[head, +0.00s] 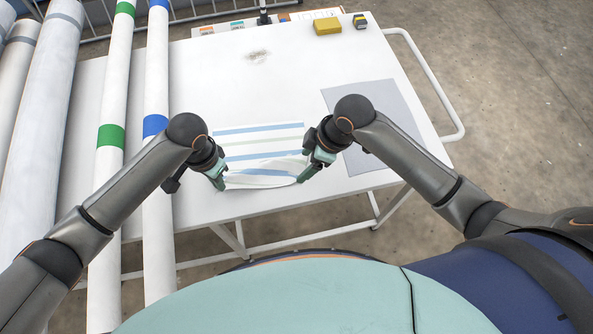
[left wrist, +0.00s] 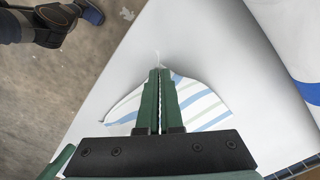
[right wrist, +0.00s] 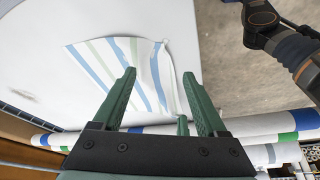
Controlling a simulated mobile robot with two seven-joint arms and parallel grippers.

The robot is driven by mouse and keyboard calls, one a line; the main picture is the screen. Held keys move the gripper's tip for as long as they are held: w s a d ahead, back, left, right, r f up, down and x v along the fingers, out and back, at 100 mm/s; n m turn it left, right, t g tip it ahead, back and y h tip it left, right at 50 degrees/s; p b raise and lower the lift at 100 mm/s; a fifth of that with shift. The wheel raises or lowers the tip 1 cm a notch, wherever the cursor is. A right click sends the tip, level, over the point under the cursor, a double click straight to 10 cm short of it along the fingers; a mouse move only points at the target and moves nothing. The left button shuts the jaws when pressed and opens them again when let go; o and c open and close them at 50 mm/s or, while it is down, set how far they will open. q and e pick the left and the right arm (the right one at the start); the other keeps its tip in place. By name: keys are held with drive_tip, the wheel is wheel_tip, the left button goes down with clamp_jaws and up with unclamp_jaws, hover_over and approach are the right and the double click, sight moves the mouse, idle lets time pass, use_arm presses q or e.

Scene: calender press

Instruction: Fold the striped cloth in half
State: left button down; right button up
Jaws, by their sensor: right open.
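The striped cloth (head: 262,150), white with blue and pale green stripes, lies on the white table in front of me. Its near edge looks slightly raised and curved. My left gripper (head: 221,186) is at the near left corner, its fingers almost together with a bit of cloth at the tips. The left wrist view shows the cloth (left wrist: 200,103) rising toward those fingertips (left wrist: 159,70). My right gripper (head: 301,180) is at the near right corner. In the right wrist view its fingers (right wrist: 160,73) are wide apart, with the cloth (right wrist: 112,62) showing beyond and between them.
A grey sheet (head: 385,160) lies to the right of the cloth on the white table (head: 290,88). A yellow block (head: 327,26) and a small dark and yellow item (head: 360,21) are at the back. Long rolls (head: 157,190) run along the left side.

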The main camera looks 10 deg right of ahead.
sight(294, 180)
drive_tip(key=shift+s+d+x, duration=0.15)
drive_tip(key=shift+x, duration=1.65)
drive_tip(key=shift+s+d+x, duration=0.1)
drive_tip(key=shift+s+x, duration=0.05)
drive_tip(key=shift+x, duration=1.7)
drive_tip(key=shift+f, duration=0.2)
drive_tip(key=shift+c, duration=0.2)
drive_tip(key=shift+s+f, duration=0.25)
drive_tip(key=shift+f, duration=0.05)
drive_tip(key=c, duration=1.1)
clamp_jaws()
drive_tip(key=shift+w+r, duration=0.15)
drive_tip(key=shift+r, duration=1.2)
drive_tip(key=shift+w+r, duration=0.1)
drive_tip(key=shift+r, duration=1.25)
